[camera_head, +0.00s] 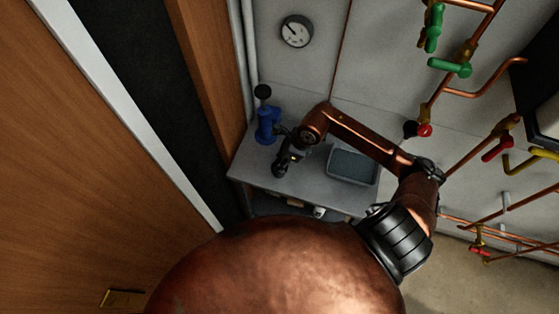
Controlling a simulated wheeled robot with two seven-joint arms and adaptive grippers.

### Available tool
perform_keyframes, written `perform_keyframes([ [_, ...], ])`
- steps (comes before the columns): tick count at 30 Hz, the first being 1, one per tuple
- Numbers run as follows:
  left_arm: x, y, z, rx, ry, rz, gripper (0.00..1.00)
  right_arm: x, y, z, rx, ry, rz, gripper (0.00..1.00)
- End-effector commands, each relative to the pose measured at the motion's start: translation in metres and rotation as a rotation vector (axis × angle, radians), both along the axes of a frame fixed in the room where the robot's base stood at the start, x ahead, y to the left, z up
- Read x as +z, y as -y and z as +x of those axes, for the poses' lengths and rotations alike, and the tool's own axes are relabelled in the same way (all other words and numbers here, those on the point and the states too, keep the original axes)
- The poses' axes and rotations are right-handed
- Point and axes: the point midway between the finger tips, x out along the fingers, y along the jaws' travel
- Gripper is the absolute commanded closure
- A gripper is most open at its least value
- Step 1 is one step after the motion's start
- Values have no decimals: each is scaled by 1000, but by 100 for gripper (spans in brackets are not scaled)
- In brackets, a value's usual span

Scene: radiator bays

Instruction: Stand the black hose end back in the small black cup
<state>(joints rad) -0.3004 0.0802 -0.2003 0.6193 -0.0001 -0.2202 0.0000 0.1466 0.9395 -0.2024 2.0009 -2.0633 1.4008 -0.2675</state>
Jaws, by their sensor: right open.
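My right gripper (281,167) is dark and small in the head view, at the end of the copper-coloured arm, over the left part of the grey bench (315,184). It is open. I cannot make out the black hose end or the small black cup as separate things; dark shapes around the gripper blend together, and the arm hides part of the bench. My left gripper is not in view.
A blue device (268,123) with a black knob stands just left of my gripper. A grey tray (353,166) lies to the right. A gauge (297,31) and copper pipes with coloured valves are on the wall. A wooden door (85,170) fills the left.

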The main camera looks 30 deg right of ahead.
Motion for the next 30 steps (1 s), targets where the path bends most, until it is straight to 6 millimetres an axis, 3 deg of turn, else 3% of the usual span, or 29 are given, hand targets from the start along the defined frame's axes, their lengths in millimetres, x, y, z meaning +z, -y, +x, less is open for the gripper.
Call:
perform_keyframes([
  [10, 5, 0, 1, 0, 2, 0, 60, 15, 4, -2, 0, 4, -2, 60],
  [21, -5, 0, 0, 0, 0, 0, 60, 85, 25, -23, -1, 1, -4, 60],
  [30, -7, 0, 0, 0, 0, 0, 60, 115, 32, -32, 0, -1, -1, 60],
])
